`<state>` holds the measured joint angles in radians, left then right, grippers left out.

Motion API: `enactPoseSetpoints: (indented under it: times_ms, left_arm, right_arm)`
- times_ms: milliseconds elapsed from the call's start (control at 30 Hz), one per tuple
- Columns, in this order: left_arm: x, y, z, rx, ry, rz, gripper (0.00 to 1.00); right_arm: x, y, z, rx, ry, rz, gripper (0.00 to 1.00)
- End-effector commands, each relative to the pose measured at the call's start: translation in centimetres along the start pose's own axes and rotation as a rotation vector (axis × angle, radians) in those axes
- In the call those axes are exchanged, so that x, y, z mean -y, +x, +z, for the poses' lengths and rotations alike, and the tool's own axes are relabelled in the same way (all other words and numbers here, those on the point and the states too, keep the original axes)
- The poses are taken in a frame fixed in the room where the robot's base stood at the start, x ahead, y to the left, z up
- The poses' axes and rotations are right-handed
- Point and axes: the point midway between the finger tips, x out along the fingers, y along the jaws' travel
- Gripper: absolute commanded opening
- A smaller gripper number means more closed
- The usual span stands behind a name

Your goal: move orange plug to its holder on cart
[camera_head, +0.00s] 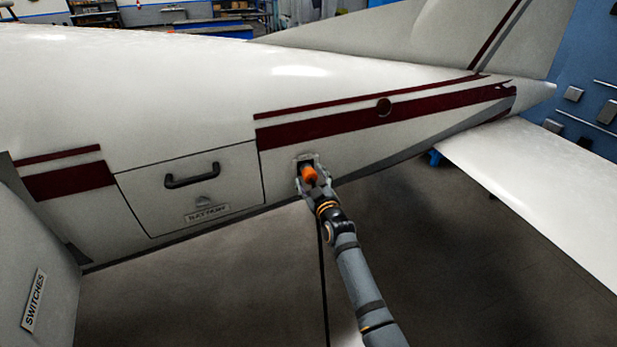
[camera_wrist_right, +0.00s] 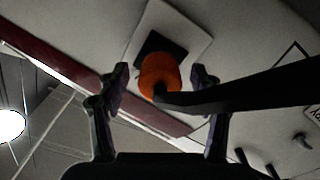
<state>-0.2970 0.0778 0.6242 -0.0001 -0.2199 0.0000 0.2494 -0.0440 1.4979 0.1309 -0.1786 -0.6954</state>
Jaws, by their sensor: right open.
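The orange plug (camera_head: 309,174) sits at a square socket plate (camera_wrist_right: 189,29) on the side of the white aircraft. In the right wrist view the plug (camera_wrist_right: 159,77) shows as an orange round body in front of the dark socket opening, with a black cable running off to the right. My right gripper (camera_head: 312,184) is open, with one finger on each side of the plug; in the wrist view there is a visible gap to each finger. The cart and its holder are not in view. My left gripper is not in view.
The white fuselage (camera_head: 150,90) fills the left and middle. A closed hatch (camera_head: 135,195) with a dark handle is left of the socket. A white tailplane (camera_head: 540,190) juts out at right. The cable (camera_head: 323,270) hangs toward the floor. Grey floor below looks clear.

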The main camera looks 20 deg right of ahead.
Motion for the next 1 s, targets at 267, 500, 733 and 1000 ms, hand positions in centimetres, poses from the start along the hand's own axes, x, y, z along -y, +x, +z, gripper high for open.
enactPoseSetpoints:
  times_ms: [267,500,733,1000]
  left_arm:
    - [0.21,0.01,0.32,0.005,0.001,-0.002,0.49]
    - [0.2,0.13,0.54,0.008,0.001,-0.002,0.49]
    - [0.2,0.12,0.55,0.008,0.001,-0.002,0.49]
    - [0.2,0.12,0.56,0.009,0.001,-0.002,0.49]
  right_arm:
    - [-0.02,0.07,-0.02,0.0,0.0,0.0,0.66]
    - [0.01,0.05,0.02,0.0,0.0,0.0,0.66]
    - [0.01,0.05,-0.01,0.001,0.0,0.0,0.55]
    - [0.01,0.05,-0.01,0.001,0.0,0.0,0.18]
